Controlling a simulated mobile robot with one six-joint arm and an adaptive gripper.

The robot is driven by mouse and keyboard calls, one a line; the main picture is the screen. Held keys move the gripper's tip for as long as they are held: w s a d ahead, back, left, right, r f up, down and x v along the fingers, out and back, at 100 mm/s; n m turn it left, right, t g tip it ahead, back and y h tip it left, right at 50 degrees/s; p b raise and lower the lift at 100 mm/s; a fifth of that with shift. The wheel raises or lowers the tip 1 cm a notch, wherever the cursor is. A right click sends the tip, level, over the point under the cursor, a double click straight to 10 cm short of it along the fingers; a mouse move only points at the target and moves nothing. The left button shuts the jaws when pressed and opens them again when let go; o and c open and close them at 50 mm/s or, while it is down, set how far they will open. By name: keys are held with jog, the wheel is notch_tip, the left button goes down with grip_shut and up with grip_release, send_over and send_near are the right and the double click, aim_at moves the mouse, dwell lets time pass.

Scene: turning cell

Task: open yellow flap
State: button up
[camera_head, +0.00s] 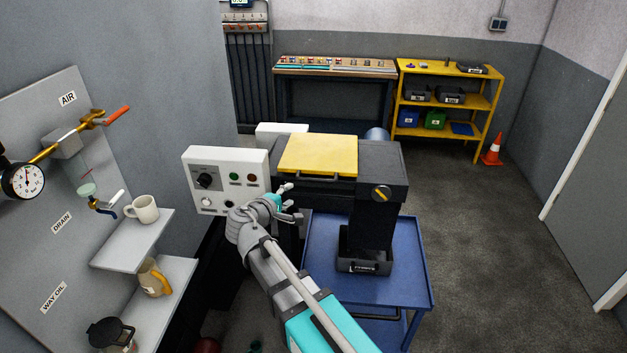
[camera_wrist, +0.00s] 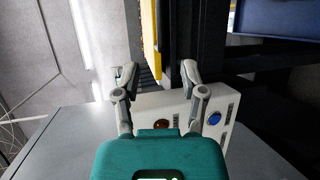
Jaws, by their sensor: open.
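The yellow flap (camera_head: 320,154) lies flat and closed on top of the dark machine in the head view. A dark bar handle (camera_head: 318,178) runs along its front edge. In the wrist view the flap (camera_wrist: 150,38) shows as a narrow yellow strip beyond the fingers. My gripper (camera_head: 291,203) is left of and below the handle in the head view, in front of the machine. Its fingers (camera_wrist: 158,76) are spread, with nothing seen between them. It looks apart from the handle, though the exact gap is hard to judge.
A white control panel (camera_head: 226,181) with a knob and buttons stands close left of my gripper. A blue cart (camera_head: 405,285) is at the front right. Open floor (camera_head: 500,235) lies to the right, with an orange cone (camera_head: 492,150) further back.

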aim_at(312, 180)
jog(key=shift+w+d, duration=0.1)
jog(key=b+x, duration=0.3)
jog(key=x, duration=1)
jog(key=shift+w+d+f, duration=0.15)
jog(key=shift+w+d, duration=0.05)
jog(key=shift+w, duration=0.1)
grip_shut()
dwell(0.3)
jog(key=shift+d, duration=0.1)
